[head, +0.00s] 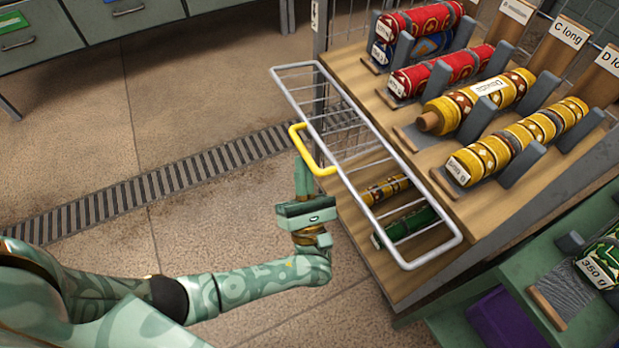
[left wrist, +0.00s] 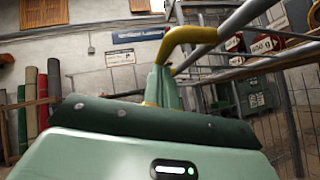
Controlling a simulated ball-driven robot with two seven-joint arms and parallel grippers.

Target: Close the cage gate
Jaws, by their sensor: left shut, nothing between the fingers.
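The cage gate (head: 361,116) is a pale metal frame with thin bars, standing in front of the wooden rack; its far left end sticks out past the cage post. A yellow handle (head: 302,140) is on its left side. My left gripper (head: 302,168) points up with its fingers shut and empty, close beside the handle's lower end. In the left wrist view the shut fingers (left wrist: 160,86) stand just below and left of the handle (left wrist: 187,36); I cannot tell whether they touch. My right gripper is out of view.
The rack (head: 455,205) holds several red and yellow rolled rugs on top, with more rolls behind the gate bars. A green stand (head: 510,278) is at the lower right. A floor grate (head: 150,192) crosses the clear floor; drawers (head: 40,50) stand at the back left.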

